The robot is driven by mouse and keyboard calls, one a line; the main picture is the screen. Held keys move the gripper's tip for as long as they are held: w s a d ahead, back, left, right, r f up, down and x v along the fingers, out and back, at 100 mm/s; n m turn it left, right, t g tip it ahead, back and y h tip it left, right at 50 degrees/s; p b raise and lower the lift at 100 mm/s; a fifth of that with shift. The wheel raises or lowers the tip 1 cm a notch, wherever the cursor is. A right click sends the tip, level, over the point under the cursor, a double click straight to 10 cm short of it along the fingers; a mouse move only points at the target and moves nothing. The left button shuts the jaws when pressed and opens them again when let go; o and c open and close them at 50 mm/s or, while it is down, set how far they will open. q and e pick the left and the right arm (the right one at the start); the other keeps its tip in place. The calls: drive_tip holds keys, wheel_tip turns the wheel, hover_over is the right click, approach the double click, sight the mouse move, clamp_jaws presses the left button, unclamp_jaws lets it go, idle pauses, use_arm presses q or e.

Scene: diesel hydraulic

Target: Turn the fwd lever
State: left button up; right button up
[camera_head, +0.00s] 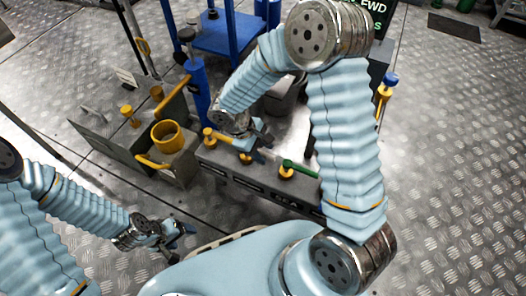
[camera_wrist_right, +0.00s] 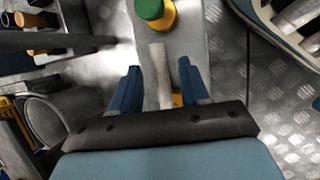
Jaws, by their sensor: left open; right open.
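A grey console (camera_head: 255,178) carries several levers on yellow bases; I cannot read which is marked fwd. A green-handled lever (camera_head: 300,168) stands on its right part; its green top (camera_wrist_right: 150,9) shows in the right wrist view. My right gripper (camera_head: 258,140) is over the middle of the console, partly hiding a yellow lever (camera_head: 222,137). In the right wrist view its blue fingers (camera_wrist_right: 160,88) are open on either side of a pale lever handle (camera_wrist_right: 158,65); contact is not clear. My left gripper (camera_head: 180,235) is open and empty, low at the left, away from the console.
A grey box with a yellow cup (camera_head: 168,136) and yellow handles stands left of the console. A blue post (camera_head: 197,90) and blue table (camera_head: 232,35) are behind. A dark screen (camera_head: 372,8) with green text is at the top.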

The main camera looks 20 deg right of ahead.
drive_tip(key=shift+d+f, duration=0.1)
drive_tip(key=shift+f, duration=0.1)
clamp_jaws()
